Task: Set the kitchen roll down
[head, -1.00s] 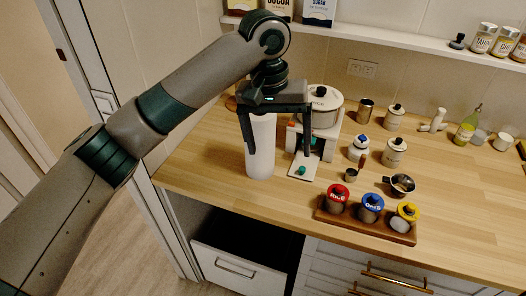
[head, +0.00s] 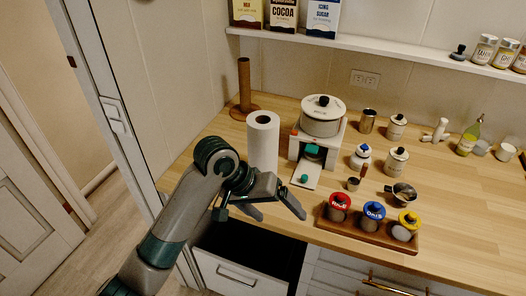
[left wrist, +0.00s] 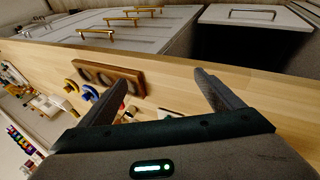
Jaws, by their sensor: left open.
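The white kitchen roll (head: 263,143) stands upright on the wooden counter (head: 450,215) in the head view, left of the white stand with the pot. Its dark core hole faces up. My left gripper (head: 283,213) is open and empty, in front of and below the roll, near the counter's front edge and apart from the roll. In the left wrist view its two fingers (left wrist: 160,90) are spread with nothing between them. The roll does not show in that view. My right gripper is not in view.
A brown roll holder (head: 244,85) stands empty behind the roll. A white scale-like stand with a pot (head: 322,115) is to its right. A wooden rack (head: 366,232) holds three lidded jars. Below the counter is an open drawer (head: 235,275).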

